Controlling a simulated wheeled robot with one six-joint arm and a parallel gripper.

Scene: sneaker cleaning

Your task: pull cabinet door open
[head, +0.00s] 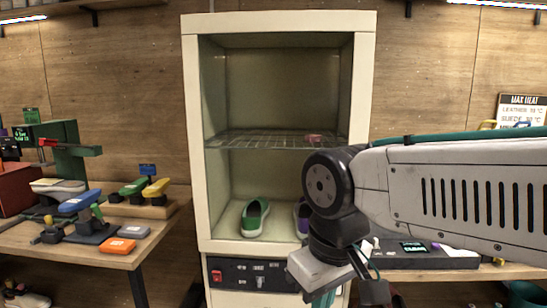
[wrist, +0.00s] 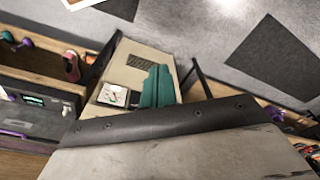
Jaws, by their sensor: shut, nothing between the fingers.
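The cream cabinet (head: 192,130) stands in the middle of the head view, with a wire shelf (head: 270,140) inside. A green sneaker (head: 255,217) and a partly hidden purple sneaker (head: 302,215) rest on its floor. I see into it through the front; I cannot tell whether a clear door covers it. No door handle is identifiable, and my arm hides part of the right side. My gripper (head: 322,299) is low in front of the cabinet, cut off by the lower edge. In the wrist view its teal fingers (wrist: 155,88) are shut and empty.
A dark control panel with a red switch (head: 217,276) sits below the opening. A workbench with brushes and an orange block (head: 117,245) stands left. A right bench holds a dark device with a green display (head: 413,247). Grey floor shows in the wrist view (wrist: 215,50).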

